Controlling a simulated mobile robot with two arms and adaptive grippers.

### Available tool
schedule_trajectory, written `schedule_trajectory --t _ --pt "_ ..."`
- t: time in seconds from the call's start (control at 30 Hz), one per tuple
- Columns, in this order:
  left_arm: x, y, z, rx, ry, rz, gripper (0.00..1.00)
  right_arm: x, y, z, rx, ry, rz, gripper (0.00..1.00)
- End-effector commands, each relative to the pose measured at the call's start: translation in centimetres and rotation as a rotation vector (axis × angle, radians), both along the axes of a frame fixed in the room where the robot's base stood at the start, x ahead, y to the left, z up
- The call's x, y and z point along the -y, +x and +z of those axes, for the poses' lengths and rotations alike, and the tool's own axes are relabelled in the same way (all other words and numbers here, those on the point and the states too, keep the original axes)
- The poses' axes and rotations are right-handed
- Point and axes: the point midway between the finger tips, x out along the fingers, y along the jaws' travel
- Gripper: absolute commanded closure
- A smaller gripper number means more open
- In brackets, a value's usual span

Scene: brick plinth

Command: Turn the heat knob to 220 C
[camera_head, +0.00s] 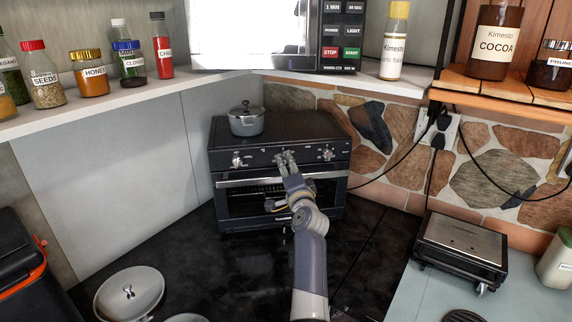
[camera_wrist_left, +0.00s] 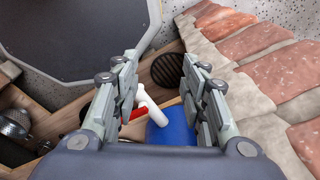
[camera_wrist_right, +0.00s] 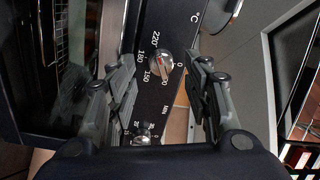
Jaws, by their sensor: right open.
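The toaster oven (camera_head: 228,205) stands on the dark counter in the head view, with a row of knobs on its front panel. In the right wrist view the heat knob (camera_wrist_right: 160,66) sits beside a °C scale with 220, 180 and 150. A reddish mark shows on it; its exact setting is hard to read. My right gripper (camera_head: 285,155) is at the panel and hides part of it. It is open, with fingers (camera_wrist_right: 160,70) on either side of the knob in the picture; contact is not visible. My left gripper (camera_wrist_left: 160,70) is open and empty in its wrist view.
A lidded pot (camera_head: 247,122) stands on the oven. Another knob (camera_wrist_right: 142,130) by a MIN scale is close to the heat knob. A sandwich grill (camera_head: 462,240) stands on the right. Below my left gripper lie a blue object (camera_wrist_left: 173,130) and a white object (camera_wrist_left: 150,105).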

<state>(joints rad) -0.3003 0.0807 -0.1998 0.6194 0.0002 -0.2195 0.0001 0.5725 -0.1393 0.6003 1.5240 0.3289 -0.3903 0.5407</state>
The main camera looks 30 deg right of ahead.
Motion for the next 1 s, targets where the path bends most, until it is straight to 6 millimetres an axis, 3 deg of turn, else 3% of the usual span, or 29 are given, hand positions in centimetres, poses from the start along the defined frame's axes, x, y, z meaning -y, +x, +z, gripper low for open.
schedule_trajectory --t 0.4,1.0 --pt "0.1 0.1 0.0 0.001 -0.001 0.0 0.6 -1.7 -4.4 -0.2 0.002 -0.002 0.0 0.54" --pt "0.1 0.1 0.0 0.001 -0.001 -0.001 0.6 -2.2 -4.9 -0.5 -0.002 0.003 0.003 0.54"
